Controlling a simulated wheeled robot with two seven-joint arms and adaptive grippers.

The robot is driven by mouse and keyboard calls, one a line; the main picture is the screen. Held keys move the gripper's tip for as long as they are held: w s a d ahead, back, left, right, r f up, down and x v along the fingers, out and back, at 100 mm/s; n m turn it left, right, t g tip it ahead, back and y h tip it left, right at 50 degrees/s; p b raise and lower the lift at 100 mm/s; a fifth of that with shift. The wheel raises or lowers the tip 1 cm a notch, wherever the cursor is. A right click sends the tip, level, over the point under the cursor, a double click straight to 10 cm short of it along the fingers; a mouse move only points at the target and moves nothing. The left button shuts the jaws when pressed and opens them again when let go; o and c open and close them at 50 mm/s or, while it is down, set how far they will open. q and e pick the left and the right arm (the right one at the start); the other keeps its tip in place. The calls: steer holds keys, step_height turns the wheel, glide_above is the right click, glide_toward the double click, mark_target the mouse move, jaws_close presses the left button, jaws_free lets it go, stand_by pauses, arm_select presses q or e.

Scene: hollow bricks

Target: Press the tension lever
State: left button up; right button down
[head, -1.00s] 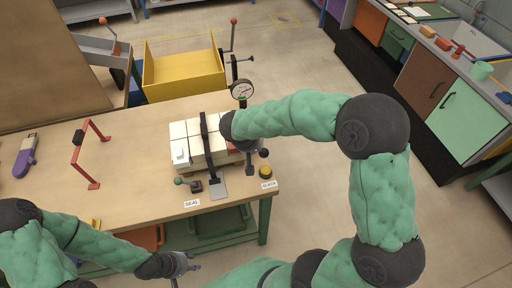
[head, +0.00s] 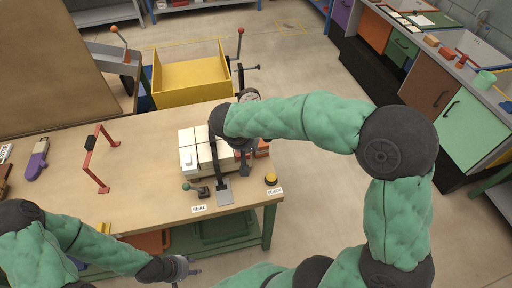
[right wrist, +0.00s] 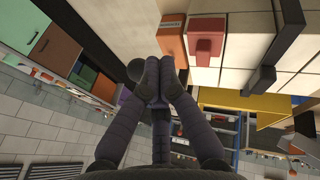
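A load of white bricks (head: 188,153) sits on the workbench with a black strap (head: 214,160) over it. My right gripper (head: 244,153) is at the load's right side, largely covered by its own arm in the head view. In the right wrist view its fingers (right wrist: 165,72) are together at the tips. A dark round knob (right wrist: 135,70), apparently the tension lever's, shows just beside and behind them; whether they touch it I cannot tell. The lever's shaft is not clearly visible. My left gripper (head: 184,269) is empty in front of the bench, its small fingers apart.
A green-knobbed lever (head: 187,186) stands by the SEAL label, and a yellow button (head: 270,179) by the SLACK label. A dial gauge (head: 249,94) is partly covered by my right arm. A red frame (head: 91,160) stands left on the bench. A yellow bin (head: 190,80) is behind.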

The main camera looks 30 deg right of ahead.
steer(key=v, duration=0.3)
steer(key=shift+s+a, duration=0.2)
steer(key=shift+s, duration=0.05)
stand_by(0.6)
steer(key=s+a+f+g+y, duration=0.15)
steer(key=a+f, duration=0.25)
steer(key=f, duration=0.4)
steer(key=s+a+f+g+y+b, duration=0.1)
steer(key=s+a+f+y, duration=0.25)
steer(key=f, duration=0.55)
steer(key=s+a+f+g+y, duration=0.15)
steer(key=a+f, duration=0.25)
steer(key=f, duration=0.4)
steer(key=s+f+m+t+y, duration=0.1)
steer(key=s+f, duration=0.3)
steer(key=f, duration=0.2)
steer(key=s+a+f+m+t+y+b, duration=0.1)
steer(key=s+f+m, duration=0.1)
steer(key=s+f, duration=0.2)
step_height(320, 180, down, 3)
steer(key=shift+f+b, duration=0.15)
steer(key=shift+b, duration=0.15)
